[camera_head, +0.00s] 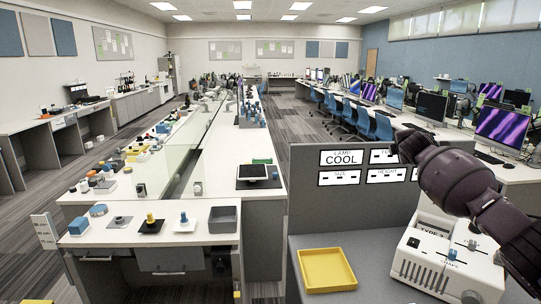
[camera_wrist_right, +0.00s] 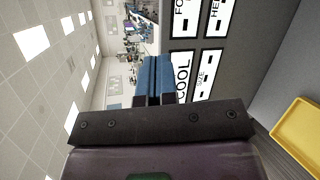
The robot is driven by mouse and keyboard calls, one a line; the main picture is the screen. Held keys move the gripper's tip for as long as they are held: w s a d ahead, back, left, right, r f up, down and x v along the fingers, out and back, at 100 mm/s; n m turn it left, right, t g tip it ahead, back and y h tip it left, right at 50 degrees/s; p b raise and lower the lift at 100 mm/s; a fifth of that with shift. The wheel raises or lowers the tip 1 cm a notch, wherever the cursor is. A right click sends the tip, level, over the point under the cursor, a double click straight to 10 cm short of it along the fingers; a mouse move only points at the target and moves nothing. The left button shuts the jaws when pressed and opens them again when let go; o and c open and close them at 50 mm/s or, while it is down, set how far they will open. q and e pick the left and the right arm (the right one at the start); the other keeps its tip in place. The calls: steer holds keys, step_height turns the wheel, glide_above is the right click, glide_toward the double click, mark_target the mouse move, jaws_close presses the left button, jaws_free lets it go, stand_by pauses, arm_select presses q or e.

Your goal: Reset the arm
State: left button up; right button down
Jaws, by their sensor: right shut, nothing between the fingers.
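My right arm (camera_head: 455,182) comes in from the right, dark purple, raised above a white machine. Its gripper points away toward the grey partition, and in the head view its fingers are mostly hidden behind the wrist. In the right wrist view my right gripper (camera_wrist_right: 154,65) shows its blue fingers together, shut and empty. It touches nothing that I can see. My left gripper is in neither view.
The white machine (camera_head: 424,262) with knobs stands on the grey bench below my right arm. A yellow tray (camera_head: 327,270) lies left of it. The grey partition (camera_head: 305,200) carries label cards, one reading COOL. White counters with small parts stand left.

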steer(key=s+a+f+m+t+y, duration=0.1)
steer(key=s+a+f+m+y, duration=0.15)
steer(key=a+f, duration=0.35)
steer(key=s+a+f+m+t+y, duration=0.1)
steer(key=s+a+f+m+y, duration=0.15)
steer(key=s+a+f, duration=0.35)
steer(key=s+a+f+m+y+b, duration=0.1)
steer(key=s+a+f+m+y, duration=0.15)
steer(key=s+a+f, duration=0.45)
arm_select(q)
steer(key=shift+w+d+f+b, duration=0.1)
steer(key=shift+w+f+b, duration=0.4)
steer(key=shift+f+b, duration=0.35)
arm_select(e)
steer(key=s+d+f+m+g+h, duration=0.1)
steer(key=s+d+f+m, duration=0.1)
steer(key=s+f, duration=0.7)
steer(key=s+d+f+m+g+h, duration=0.1)
steer(key=s+f+m, duration=0.3)
steer(key=s, duration=1.4)
steer(key=s+d+f+m+g+h, duration=0.2)
steer(key=s+d+f+m, duration=0.1)
steer(key=s+f, duration=1)
steer(key=shift+s+f+m+g, duration=0.3)
steer(key=shift+s+m+g, duration=0.1)
steer(key=shift+s+m, duration=0.1)
